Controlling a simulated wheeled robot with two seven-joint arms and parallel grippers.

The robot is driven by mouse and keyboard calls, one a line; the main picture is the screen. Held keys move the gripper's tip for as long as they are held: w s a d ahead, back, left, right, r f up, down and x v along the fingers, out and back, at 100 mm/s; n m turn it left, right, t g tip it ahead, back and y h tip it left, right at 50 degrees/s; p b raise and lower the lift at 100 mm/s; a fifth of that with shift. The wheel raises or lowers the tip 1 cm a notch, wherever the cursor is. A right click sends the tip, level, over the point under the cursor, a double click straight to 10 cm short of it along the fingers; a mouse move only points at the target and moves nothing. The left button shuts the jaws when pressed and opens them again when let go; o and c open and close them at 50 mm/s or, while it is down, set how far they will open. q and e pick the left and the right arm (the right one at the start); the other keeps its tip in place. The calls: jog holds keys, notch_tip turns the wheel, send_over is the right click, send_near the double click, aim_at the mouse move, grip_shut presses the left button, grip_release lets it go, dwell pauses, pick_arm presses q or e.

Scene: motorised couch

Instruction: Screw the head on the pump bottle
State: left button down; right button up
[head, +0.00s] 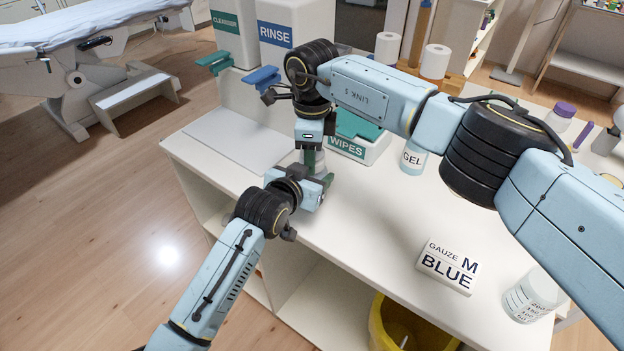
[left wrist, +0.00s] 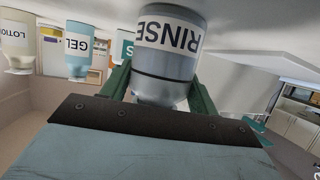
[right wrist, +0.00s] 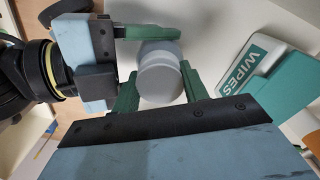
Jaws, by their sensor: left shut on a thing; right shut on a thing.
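A small clear bottle labelled RINSE (left wrist: 165,62) stands upright between the green fingers of my left gripper (left wrist: 160,92), appearing upside down in the left wrist view. My left gripper (head: 318,182) is shut on it from the front in the head view. My right gripper (head: 313,150) points down from above and is shut on a round grey head (right wrist: 160,80) at the bottle's top. The right wrist view shows this head between my right gripper's fingers (right wrist: 157,88). I cannot tell how tightly the head sits on the neck. The bottle is mostly hidden in the head view.
A WIPES box (head: 352,148) stands close behind the grippers, with a GEL bottle (head: 413,158) to its right. Large CLEANSER (head: 232,30) and RINSE (head: 283,42) dispensers stand at the back. A gauze box (head: 447,268) and a beaker (head: 530,296) are at the right. The table's middle is clear.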

jog(key=m, duration=0.3)
jog(key=shift+m, duration=0.4)
jog(key=m, duration=0.3)
jog(key=shift+m, duration=0.4)
jog(key=m, duration=0.3)
jog(key=shift+m, duration=0.4)
jog(key=m, duration=0.5)
jog(key=shift+d, duration=0.1)
jog(key=o, duration=1.1)
jog(key=shift+r, duration=0.1)
jog(key=shift+r, duration=2.15)
